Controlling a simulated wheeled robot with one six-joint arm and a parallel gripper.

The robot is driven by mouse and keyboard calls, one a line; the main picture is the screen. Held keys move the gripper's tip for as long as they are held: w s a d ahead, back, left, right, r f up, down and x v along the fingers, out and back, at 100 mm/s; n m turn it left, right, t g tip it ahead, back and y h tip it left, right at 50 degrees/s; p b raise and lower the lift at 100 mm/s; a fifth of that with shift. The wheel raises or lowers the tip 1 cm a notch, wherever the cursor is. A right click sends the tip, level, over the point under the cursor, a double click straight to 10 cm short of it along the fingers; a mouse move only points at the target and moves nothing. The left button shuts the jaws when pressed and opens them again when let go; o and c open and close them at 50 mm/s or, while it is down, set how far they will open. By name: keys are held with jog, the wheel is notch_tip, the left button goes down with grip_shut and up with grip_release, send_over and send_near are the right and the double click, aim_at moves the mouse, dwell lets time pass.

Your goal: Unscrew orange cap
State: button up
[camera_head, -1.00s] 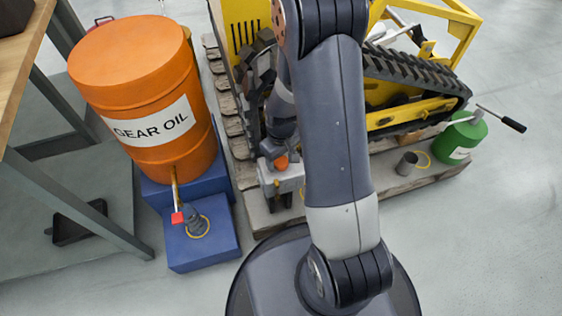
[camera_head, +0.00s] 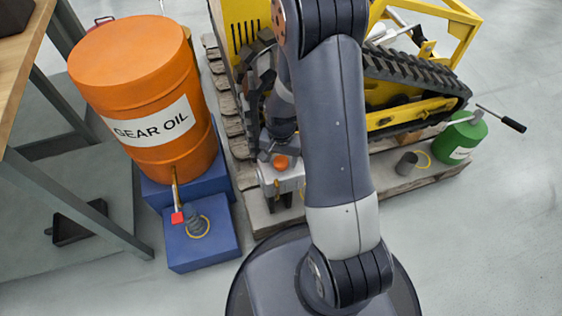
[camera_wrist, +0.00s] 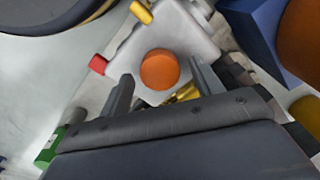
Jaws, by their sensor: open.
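The orange cap (camera_head: 281,162) sits on top of a light grey housing (camera_head: 290,180) beside the yellow tracked machine. In the wrist view the round cap (camera_wrist: 160,69) is seen from above on the pale housing (camera_wrist: 187,30). My gripper (camera_wrist: 160,72) is open, with one finger to the left and one to the right of the cap. A gap shows between the cap and each finger in that view. The fingers' height relative to the cap is hard to tell.
An orange gear oil drum (camera_head: 140,85) stands at left on blue blocks (camera_head: 205,240), with a red-handled tap. The yellow tracked machine (camera_head: 400,115) stands on a wooden pallet (camera_head: 400,185). A green can (camera_head: 462,138) and a small grey cup (camera_head: 406,163) are at right.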

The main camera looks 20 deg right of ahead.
jog(key=m, duration=0.6)
dwell(0.4)
jog(key=c, duration=0.9)
jog(key=n, duration=0.7)
jog(key=shift+c, duration=0.3)
jog(key=shift+n, duration=1.4)
jog(key=n, duration=0.4)
jog(key=shift+n, duration=0.3)
jog(key=n, duration=0.5)
